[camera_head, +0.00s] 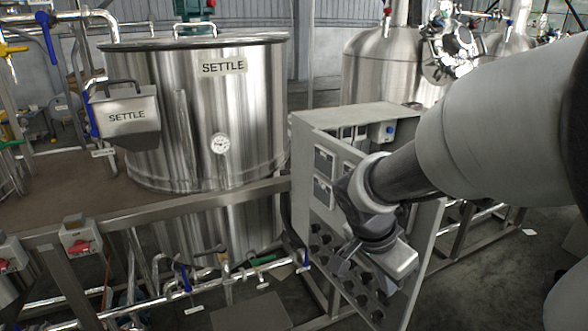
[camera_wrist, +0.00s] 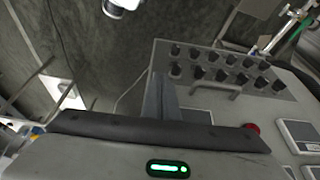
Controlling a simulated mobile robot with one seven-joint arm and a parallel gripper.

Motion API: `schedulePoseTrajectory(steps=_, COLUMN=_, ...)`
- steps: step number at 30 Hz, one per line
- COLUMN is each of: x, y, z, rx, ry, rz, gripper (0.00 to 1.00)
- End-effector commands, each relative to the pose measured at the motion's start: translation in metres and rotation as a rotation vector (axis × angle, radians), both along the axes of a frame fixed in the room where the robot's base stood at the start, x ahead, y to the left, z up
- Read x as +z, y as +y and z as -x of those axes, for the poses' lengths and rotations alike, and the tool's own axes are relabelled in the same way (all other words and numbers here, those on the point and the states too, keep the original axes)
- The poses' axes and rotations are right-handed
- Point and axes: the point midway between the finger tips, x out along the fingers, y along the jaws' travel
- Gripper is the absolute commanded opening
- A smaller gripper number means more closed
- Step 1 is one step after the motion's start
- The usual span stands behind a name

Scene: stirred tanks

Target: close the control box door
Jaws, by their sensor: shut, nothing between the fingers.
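The control box (camera_head: 350,115) is a grey metal cabinet right of the settle tank, in the middle of the head view. Its door (camera_head: 323,190) carries meters above and rows of dark knobs below. It stands at least partly open, with fittings inside the box showing above it. My arm hides much of the door and its far edge. In the wrist view the door (camera_wrist: 203,98) shows knobs, a small handle (camera_wrist: 215,88), a red button and meters. My gripper (camera_head: 343,264) is shut and empty, in front of the knobs; its fingers (camera_wrist: 160,85) appear beside the panel edge. Contact cannot be told.
A large steel settle tank (camera_head: 250,110) stands at left behind a metal frame rail (camera_head: 200,203). Pipes and valves (camera_head: 225,265) run low in front of it. More tanks (camera_head: 375,70) stand behind the box. Some floor is open at right (camera_head: 500,270).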

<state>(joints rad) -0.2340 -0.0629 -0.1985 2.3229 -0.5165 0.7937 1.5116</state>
Motion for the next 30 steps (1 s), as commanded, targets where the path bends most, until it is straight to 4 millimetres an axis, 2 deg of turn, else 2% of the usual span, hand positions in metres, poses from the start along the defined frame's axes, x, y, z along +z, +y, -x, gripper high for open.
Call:
schedulePoseTrajectory(steps=3, x=0.004, y=-0.019, z=-0.009, rx=-0.005, ry=-0.001, rz=0.001, gripper=0.0)
schedulePoseTrajectory(steps=8, x=0.003, y=-0.032, z=-0.015, rx=-0.001, ry=-0.002, rz=0.0, gripper=0.0)
schedulePoseTrajectory(steps=23, x=0.003, y=-0.036, z=-0.018, rx=0.002, ry=-0.002, rz=0.0, gripper=0.0)
schedulePoseTrajectory(steps=30, x=0.003, y=-0.05, z=-0.028, rx=0.033, ry=-0.002, rz=0.0, gripper=0.0)
